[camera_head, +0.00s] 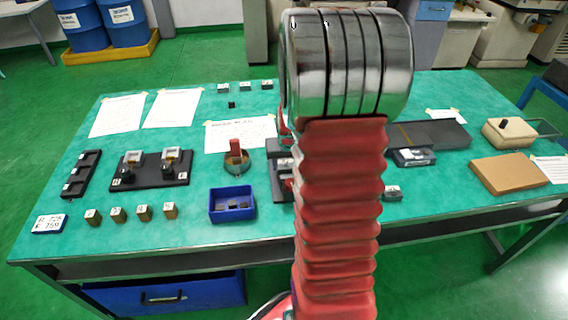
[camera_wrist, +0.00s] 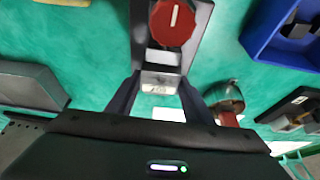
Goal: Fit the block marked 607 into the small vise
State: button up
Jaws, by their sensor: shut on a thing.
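In the wrist view my gripper (camera_wrist: 160,78) is shut on a small pale metal block (camera_wrist: 160,77). A label with dark figures, upside down and too small to read surely, shows on the block. The small vise (camera_wrist: 201,42) is dark, with a round red knob (camera_wrist: 173,22), and lies just beyond the fingertips. The block is in line with the vise, close to its near end; I cannot tell whether it is seated between the jaws. In the head view the vise (camera_head: 277,180) is partly hidden behind my arm, and my gripper and the block are hidden.
A blue bin (camera_head: 232,217) and a round cup with a red part (camera_head: 236,168) stand left of the vise. A black two-station fixture (camera_head: 150,182), several small brass-coloured blocks (camera_head: 143,213) and a black rack (camera_head: 82,174) are further left. A brown board (camera_head: 508,174) lies at right.

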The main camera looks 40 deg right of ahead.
dwell(0.5)
jog(key=o, duration=1.6)
jog(key=shift+f, duration=0.1)
jog(key=shift+c, duration=0.2)
jog(key=v, duration=1.3)
jog(key=shift+s+r, duration=0.15)
jog(key=shift+r, duration=0.1)
jog(key=shift+a, duration=0.15)
